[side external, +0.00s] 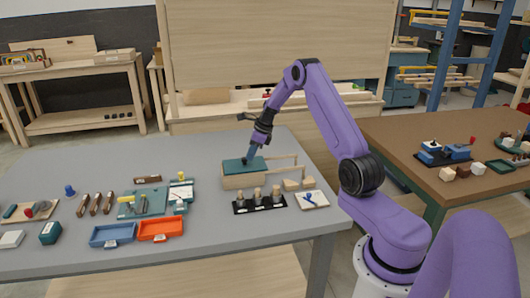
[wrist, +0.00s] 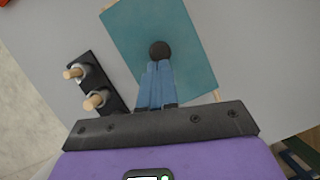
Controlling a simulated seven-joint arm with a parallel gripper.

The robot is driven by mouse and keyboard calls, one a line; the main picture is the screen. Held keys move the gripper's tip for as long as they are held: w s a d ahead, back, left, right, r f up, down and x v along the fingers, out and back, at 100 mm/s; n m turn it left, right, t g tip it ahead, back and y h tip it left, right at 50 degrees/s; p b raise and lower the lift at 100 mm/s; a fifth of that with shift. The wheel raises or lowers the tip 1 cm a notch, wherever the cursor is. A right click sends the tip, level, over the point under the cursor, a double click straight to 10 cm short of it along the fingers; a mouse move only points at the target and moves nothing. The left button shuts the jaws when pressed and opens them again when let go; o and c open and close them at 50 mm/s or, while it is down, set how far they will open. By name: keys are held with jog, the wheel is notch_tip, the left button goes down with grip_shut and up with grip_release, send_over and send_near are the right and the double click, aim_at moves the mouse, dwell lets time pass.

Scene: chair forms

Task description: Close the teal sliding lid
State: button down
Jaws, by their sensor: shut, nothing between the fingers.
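The teal sliding lid (side external: 233,166) lies on top of a pale wooden box (side external: 238,181) near the table's right side. Two wooden rails (side external: 283,164) run from the box to the right. In the wrist view the teal lid (wrist: 120,38) fills the upper middle, with a dark round knob (wrist: 159,50) on it. My gripper (wrist: 158,66) is shut, its blue fingertips at the knob's near side. Whether they touch it I cannot tell. In the side view my gripper (side external: 248,156) points down at the lid. The box opening is not clearly visible.
A black rack (side external: 260,203) with wooden-topped pegs stands in front of the box. A white tile (side external: 312,200) with a blue mark and small wood blocks (side external: 292,184) lie to the right. Blue (side external: 112,235) and orange (side external: 160,229) trays lie at front left.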

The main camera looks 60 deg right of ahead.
jog(key=shift+w+a+f, duration=0.1)
jog(key=shift+w+a, duration=0.3)
jog(key=shift+a, duration=0.05)
